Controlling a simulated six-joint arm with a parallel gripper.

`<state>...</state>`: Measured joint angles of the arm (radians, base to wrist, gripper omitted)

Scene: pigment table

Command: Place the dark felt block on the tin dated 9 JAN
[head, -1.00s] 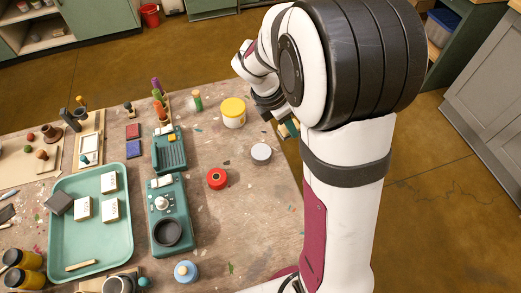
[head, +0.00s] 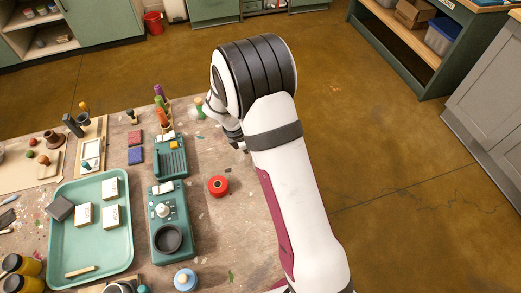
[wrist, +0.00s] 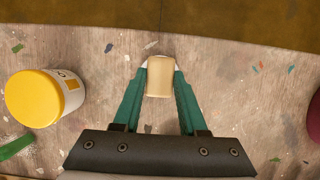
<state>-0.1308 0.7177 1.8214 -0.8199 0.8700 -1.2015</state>
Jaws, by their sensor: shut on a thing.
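A dark grey block (head: 61,208), which looks like the felt block, lies tilted at the left side of the green tray (head: 121,245) in the head view. Several pale boxes with small marks, one of them the upper box (head: 110,188), lie in the tray beside it. The marks are too small to read, so I cannot tell which tin is dated 9 JAN. In the wrist view my gripper (wrist: 161,74) has its green fingers shut on a tan, cream-topped piece (wrist: 160,80). In the head view my arm hides the fingers and this piece.
A yellow-lidded jar (wrist: 36,97) stands left of my gripper in the wrist view.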

